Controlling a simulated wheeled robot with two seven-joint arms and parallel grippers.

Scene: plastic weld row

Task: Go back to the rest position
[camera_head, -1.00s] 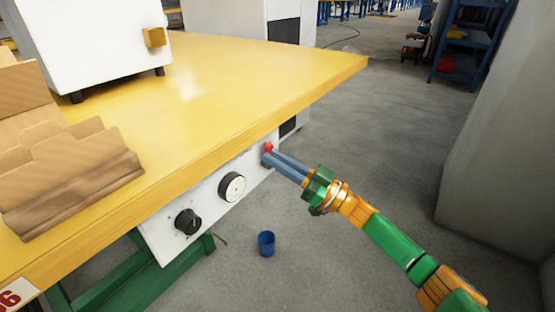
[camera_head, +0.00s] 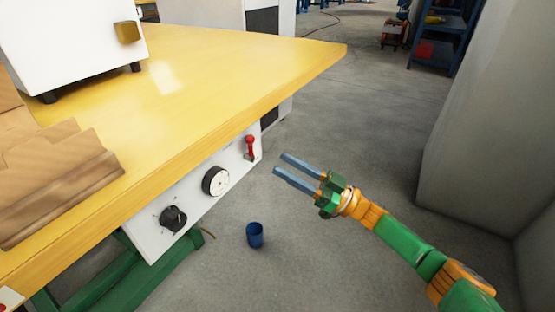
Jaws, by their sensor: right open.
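My right gripper (camera_head: 279,163) is open and empty, its two blue-grey fingers apart and pointing left. It hangs in free air to the right of the white control panel (camera_head: 150,240) under the table's edge. A red-topped switch lever (camera_head: 250,146) sits at the panel's right end, apart from the fingertips. A white dial (camera_head: 215,181) and a black knob (camera_head: 173,218) are on the same panel. My left gripper does not show.
The yellow table (camera_head: 230,75) fills the left, with a white machine (camera_head: 70,40) and a stepped wooden block (camera_head: 60,180) on it. A blue cup (camera_head: 255,235) stands on the floor. A grey wall block (camera_head: 480,120) is at right. Open floor lies between.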

